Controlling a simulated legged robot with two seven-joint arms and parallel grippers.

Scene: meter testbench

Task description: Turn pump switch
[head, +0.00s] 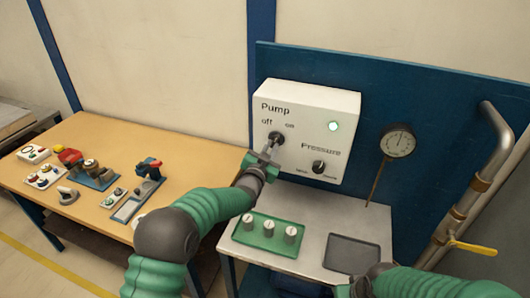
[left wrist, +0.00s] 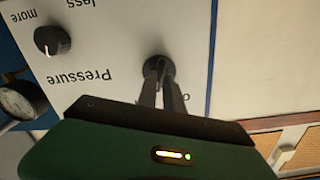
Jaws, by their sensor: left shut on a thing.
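The pump switch (head: 276,137) is a dark round knob on the white control box (head: 330,107), under the words "Pump", "off" and "on". My left gripper (head: 269,148) is at it, its two fingers shut on the switch. In the left wrist view the fingers (left wrist: 162,92) reach to the dark switch (left wrist: 158,68) and grip its handle. The fingers partly hide the switch, so I cannot tell its exact angle.
The pressure knob (head: 319,167) sits low on the box, with a gauge (head: 398,141) to its right. Below, the metal bench (head: 340,217) holds a green tray (head: 247,240) and a dark tray (head: 351,254). A pipe (head: 494,150) stands right. Several tools lie on the wooden table (head: 150,139).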

